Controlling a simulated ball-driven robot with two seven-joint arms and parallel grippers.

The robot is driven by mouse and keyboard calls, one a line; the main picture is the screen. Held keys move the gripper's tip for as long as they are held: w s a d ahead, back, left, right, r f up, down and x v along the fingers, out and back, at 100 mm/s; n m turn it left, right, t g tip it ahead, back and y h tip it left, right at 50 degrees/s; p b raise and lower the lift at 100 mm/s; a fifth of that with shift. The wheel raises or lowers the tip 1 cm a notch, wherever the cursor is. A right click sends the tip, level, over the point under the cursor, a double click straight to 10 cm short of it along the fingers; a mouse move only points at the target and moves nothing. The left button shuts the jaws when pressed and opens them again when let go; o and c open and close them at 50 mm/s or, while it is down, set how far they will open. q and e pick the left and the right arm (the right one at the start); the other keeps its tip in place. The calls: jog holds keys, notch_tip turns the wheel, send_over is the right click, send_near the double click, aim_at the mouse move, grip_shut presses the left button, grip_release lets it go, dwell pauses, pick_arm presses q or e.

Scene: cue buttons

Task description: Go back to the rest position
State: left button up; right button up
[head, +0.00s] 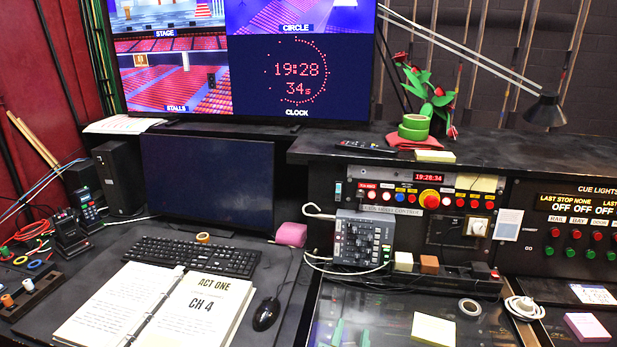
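My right gripper (350,336) shows only at the bottom edge, as two green fingertips in front of the dark glossy desk panel. The fingertips stand apart with nothing visible between them; the rest of the gripper is cut off by the frame. My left gripper is not in view. The cue light panel (570,220) is at the right, with red buttons (552,232) above green buttons (570,252). Its display reads "OFF" several times. My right gripper is well left of and below these buttons, apart from them.
An open script binder (150,310), keyboard (205,257) and mouse (267,313) lie on the left. A small mixer (362,240) with cables stands mid-desk. Yellow notes (433,329) and a grey tape roll (470,307) lie right of my gripper. A lamp (545,110) overhangs the back right.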

jog(key=s+d+f+m+g, duration=0.4)
jog(key=s+d+m+g, duration=0.1)
jog(key=s+d+m, duration=0.6)
jog(key=s+d+f+m+g, duration=0.3)
jog(key=s+d+m+g, duration=0.1)
jog(key=s+d+m, duration=0.7)
jog(key=s+a+f+m+g+y, duration=0.1)
jog(key=s+a+f+g, duration=0.1)
jog(key=f, duration=1.2)
jog(key=s+a+f+g+y, duration=0.1)
jog(key=s+a+f+y, duration=0.15)
jog(key=f, duration=1.15)
jog(key=s+f+m+g, duration=0.1)
jog(key=s+f, duration=0.6)
jog(key=s, duration=0.2)
jog(key=s+f+m+g, duration=0.1)
jog(key=s+f+m, duration=0.1)
jog(key=s+f, duration=0.4)
jog(key=s, duration=0.3)
jog(key=shift+s+f+g+y, duration=0.35)
jog(key=shift+g, duration=0.05)
